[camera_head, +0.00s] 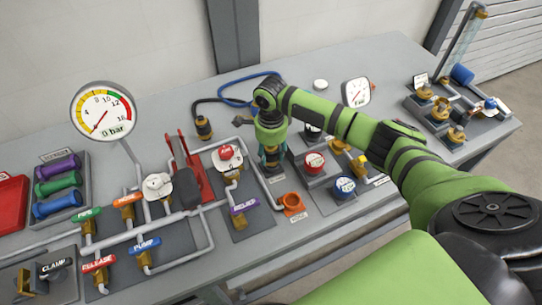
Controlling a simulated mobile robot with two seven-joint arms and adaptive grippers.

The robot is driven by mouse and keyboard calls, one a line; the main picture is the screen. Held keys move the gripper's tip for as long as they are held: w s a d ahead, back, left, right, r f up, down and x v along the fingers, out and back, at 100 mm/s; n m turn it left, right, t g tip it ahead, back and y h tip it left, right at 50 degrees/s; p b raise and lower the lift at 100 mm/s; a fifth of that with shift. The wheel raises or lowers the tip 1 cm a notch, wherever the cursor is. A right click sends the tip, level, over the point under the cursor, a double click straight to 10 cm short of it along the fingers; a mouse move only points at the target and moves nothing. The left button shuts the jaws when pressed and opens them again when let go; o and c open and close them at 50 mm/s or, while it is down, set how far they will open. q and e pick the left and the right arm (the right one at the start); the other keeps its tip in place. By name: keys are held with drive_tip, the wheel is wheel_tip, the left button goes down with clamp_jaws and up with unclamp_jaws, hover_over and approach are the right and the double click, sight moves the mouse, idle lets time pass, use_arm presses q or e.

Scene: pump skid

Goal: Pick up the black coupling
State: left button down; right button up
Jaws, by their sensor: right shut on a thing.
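A black coupling with a brass-coloured lower part (203,128) stands at the end of a black hose, left of my right gripper and apart from it. I cannot make out what that thing is. My left gripper is out of view.
A blue hose (228,88) curls behind my right gripper. Grey pipes and coloured valve handles (128,199) fill the left front. An orange port (292,202) sits just in front of the gripper.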

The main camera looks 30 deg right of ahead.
drive_tip(key=r, duration=0.2)
drive_tip(key=shift+s+d+r+b, duration=0.35)
drive_tip(key=shift+s+d, duration=0.05)
drive_tip(key=s+d+r, duration=0.2)
drive_tip(key=s+d+r+b, duration=0.1)
drive_tip(key=s+d+r, duration=0.1)
drive_tip(key=s, duration=0.1)
drive_tip(key=s+d+r+b, duration=0.1)
drive_tip(key=s+d+r, duration=0.1)
drive_tip(key=s, duration=0.1)
drive_tip(key=shift+s+d+r, duration=0.1)
drive_tip(key=shift+d+r, duration=0.2)
drive_tip(key=shift+d, duration=0.1)
